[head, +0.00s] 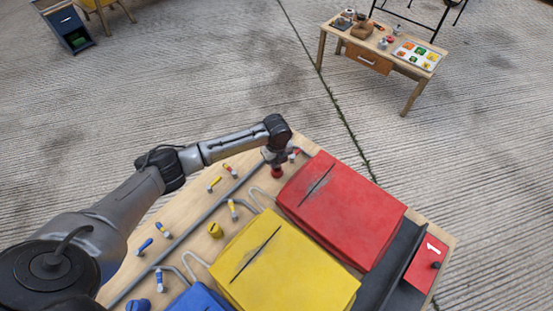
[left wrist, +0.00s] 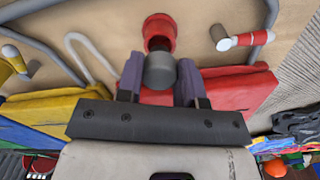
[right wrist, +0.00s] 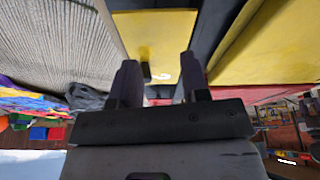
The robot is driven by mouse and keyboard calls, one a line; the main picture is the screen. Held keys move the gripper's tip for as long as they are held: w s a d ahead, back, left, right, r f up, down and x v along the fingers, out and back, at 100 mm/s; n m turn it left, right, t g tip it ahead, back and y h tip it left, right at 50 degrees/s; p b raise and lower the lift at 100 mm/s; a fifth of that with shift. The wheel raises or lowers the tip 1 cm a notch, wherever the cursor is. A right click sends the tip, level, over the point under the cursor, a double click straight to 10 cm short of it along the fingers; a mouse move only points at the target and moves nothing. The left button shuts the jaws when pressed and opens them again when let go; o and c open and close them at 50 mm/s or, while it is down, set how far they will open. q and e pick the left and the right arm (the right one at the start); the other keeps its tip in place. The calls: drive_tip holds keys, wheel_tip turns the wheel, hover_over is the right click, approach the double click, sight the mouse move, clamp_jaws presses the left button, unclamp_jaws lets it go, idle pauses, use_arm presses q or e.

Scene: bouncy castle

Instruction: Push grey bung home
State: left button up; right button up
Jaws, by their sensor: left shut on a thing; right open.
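The grey bung (left wrist: 160,71) is a short cylinder between the fingers of my left gripper (left wrist: 160,82), which is shut on it. In the left wrist view a red cup-shaped socket (left wrist: 158,22) lies just beyond the bung, with part of its dark mouth showing. The bung overlaps the socket's near rim; I cannot tell whether its tip is inside. In the head view the socket (head: 277,173) sits on the wooden board, right under my left gripper (head: 275,158), and the bung is hidden. My right gripper (right wrist: 159,78) is open and empty in the right wrist view.
The wooden board (head: 185,195) carries grey pipes, small coloured valves, a yellow socket (head: 215,230), and large red (head: 340,210) and yellow (head: 285,265) pads close by. A yellow panel (right wrist: 150,35) lies beyond my right fingers. A small table (head: 385,55) stands far off.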

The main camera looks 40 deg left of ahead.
use_arm(q)
drive_tip(key=shift+p, duration=0.45)
use_arm(e)
drive_tip(key=shift+r, duration=0.45)
use_arm(q)
drive_tip(key=shift+f, duration=0.5)
use_arm(e)
drive_tip(key=shift+d, duration=0.15)
use_arm(q)
drive_tip(key=shift+p, duration=0.45)
use_arm(e)
drive_tip(key=shift+r, duration=0.4)
use_arm(q)
drive_tip(key=shift+f, duration=0.1)
drive_tip(key=shift+f, duration=0.4)
drive_tip(key=shift+p, duration=0.3)
use_arm(e)
drive_tip(key=shift+r, duration=0.35)
use_arm(q)
drive_tip(key=shift+f, duration=0.1)
use_arm(e)
drive_tip(key=shift+f, duration=0.1)
use_arm(q)
drive_tip(key=shift+f, duration=0.3)
use_arm(e)
drive_tip(key=shift+f, duration=0.15)
